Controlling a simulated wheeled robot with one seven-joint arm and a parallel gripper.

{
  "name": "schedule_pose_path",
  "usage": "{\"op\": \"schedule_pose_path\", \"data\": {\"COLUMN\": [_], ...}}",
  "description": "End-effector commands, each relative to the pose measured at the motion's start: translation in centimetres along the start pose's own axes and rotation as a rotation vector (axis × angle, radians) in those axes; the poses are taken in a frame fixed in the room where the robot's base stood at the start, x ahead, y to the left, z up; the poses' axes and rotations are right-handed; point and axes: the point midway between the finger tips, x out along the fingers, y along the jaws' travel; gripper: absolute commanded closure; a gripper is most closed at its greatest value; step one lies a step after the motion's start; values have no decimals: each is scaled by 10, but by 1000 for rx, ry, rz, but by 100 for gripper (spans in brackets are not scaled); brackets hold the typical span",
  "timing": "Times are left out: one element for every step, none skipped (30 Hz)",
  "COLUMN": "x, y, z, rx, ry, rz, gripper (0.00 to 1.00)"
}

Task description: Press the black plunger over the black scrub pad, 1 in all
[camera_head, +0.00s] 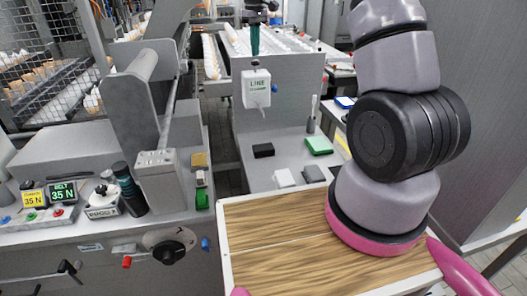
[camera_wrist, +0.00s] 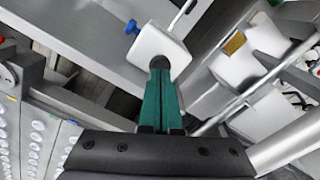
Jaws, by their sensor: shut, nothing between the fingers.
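My gripper (camera_head: 255,53) is shut and empty, with its green fingers pointing down above the white dispenser (camera_head: 257,90) labelled LINE. In the wrist view, the closed fingertips (camera_wrist: 160,72) reach the edge of a dark round plunger (camera_wrist: 160,62) on the white dispenser body (camera_wrist: 157,42). I cannot tell whether they touch it. The plunger is partly hidden by the fingers. The black scrub pad (camera_head: 263,150) lies flat on the grey bench below, in front of the dispenser.
A grey upright panel (camera_head: 295,95) carries the dispenser. A blue knob (camera_wrist: 131,27) is beside the dispenser. A wooden-topped table (camera_head: 270,240) stands in front.

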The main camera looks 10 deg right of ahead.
Motion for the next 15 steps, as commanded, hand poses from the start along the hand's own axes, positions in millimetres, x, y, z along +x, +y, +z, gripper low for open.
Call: {"op": "schedule_pose_path", "data": {"x": [0, 0, 0, 0, 0, 0, 1, 1, 3, 4, 5, 6, 7, 8, 10], "y": [0, 0, 0, 0, 0, 0, 0, 0, 0, 0, 0, 0, 0, 0, 0], "z": [0, 0, 0, 0, 0, 0, 0, 0, 0, 0, 0, 0, 0, 0, 0], "rx": [0, 0, 0, 0, 0, 0, 0, 0, 0, 0, 0, 0, 0, 0, 1], "ry": [0, 0, 0, 0, 0, 0, 0, 0, 0, 0, -1, -1, -1, -1, -1], "rz": [0, 0, 0, 0, 0, 0, 0, 0, 0, 0, 0, 0, 0, -1, -1], "gripper": [100, 100, 100, 100, 100, 100, 100, 100, 100, 100, 100, 100, 100, 100, 100]}}
